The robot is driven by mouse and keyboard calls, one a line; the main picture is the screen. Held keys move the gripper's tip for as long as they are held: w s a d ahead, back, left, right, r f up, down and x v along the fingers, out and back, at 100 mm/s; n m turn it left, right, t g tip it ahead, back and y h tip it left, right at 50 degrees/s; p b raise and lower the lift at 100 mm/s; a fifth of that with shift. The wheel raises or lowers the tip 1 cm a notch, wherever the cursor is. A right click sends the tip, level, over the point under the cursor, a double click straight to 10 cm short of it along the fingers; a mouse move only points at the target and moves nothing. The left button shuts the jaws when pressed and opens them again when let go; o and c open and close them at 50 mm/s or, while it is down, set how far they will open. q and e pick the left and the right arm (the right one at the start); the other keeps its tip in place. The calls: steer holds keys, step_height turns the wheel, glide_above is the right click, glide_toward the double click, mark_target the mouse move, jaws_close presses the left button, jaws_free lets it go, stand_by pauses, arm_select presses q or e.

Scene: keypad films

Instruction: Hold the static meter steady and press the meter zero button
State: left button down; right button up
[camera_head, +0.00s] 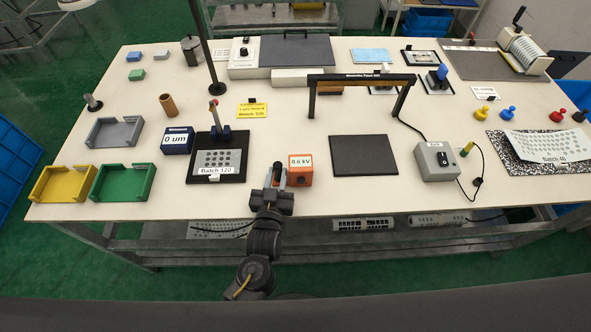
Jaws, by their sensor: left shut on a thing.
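The fingers and wrist cover the meter's left part. I cannot make out the zero button on the meter. My right gripper is not in view.
A black board labelled Batch 120 (216,176) and a dark blue box reading 0 um (178,141) stand to the left. A grey box with a black knob (437,160) stands further right.

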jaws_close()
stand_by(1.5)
